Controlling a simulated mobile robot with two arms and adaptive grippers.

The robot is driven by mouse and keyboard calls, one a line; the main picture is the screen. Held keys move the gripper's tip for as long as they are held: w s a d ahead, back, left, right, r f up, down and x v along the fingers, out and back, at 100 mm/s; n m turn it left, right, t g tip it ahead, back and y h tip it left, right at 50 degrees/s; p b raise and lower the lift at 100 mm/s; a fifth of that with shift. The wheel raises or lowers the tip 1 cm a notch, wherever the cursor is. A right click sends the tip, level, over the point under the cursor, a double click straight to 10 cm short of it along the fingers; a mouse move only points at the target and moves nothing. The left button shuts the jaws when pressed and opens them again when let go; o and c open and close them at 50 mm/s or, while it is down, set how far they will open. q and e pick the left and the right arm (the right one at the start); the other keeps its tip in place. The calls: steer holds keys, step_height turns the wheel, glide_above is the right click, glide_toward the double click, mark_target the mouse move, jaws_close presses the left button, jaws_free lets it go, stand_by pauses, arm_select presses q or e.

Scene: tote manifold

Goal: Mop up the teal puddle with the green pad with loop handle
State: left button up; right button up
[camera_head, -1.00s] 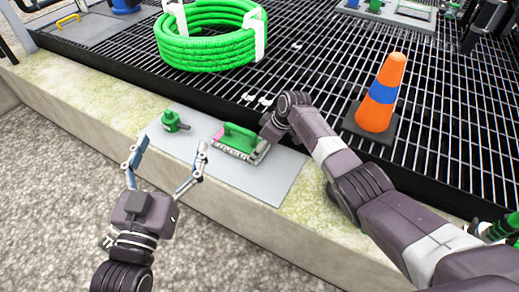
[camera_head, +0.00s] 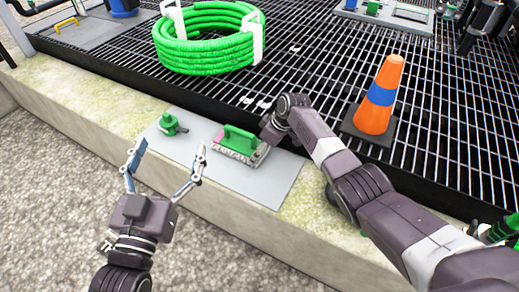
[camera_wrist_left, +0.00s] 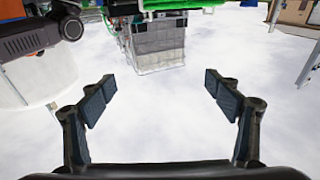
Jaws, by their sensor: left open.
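The green pad with loop handle (camera_head: 238,141) lies on a grey plate (camera_head: 262,185) on the concrete ledge, its handle on top and a pale, rough underside showing. My left gripper (camera_head: 168,152) is open and empty, to the left of the pad and apart from it. I see no teal puddle.
A small green fitting (camera_head: 171,124) sits on the plate left of the pad. Behind the ledge, a green hose coil (camera_head: 207,50) and an orange cone with a blue band (camera_head: 378,102) stand on dark grating (camera_head: 310,50). Gravel (camera_head: 50,190) lies in front.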

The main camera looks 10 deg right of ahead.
steer(key=shift+w+a+r+p, duration=0.1)
steer(key=shift+r+p, duration=0.55)
steer(key=shift+r, duration=0.2)
arm_select(q)
steer(key=s+a+f+g+y+p, duration=0.1)
steer(key=s+a+f+g+y, duration=0.15)
steer(key=f+g, duration=0.65)
arm_select(e)
steer(key=shift+r, duration=0.6)
steer(key=shift+r+p, duration=0.3)
step_height(320, 180, up, 2)
steer(key=shift+r+p, duration=0.1)
steer(key=shift+p, duration=0.95)
arm_select(q)
steer(key=s+a+f+g, duration=0.2)
steer(key=s+f, duration=0.4)
steer(key=s, duration=0.1)
steer(key=s+a+f+g+y, duration=0.1)
steer(key=s+a+f+g, duration=0.1)
steer(key=s+f, duration=0.4)
steer(key=shift+s+a+f+n+g, duration=0.25)
steer(key=shift+s+a+n+g, duration=0.05)
steer(key=shift+s+n+g, duration=0.15)
steer(key=shift+y, duration=0.25)
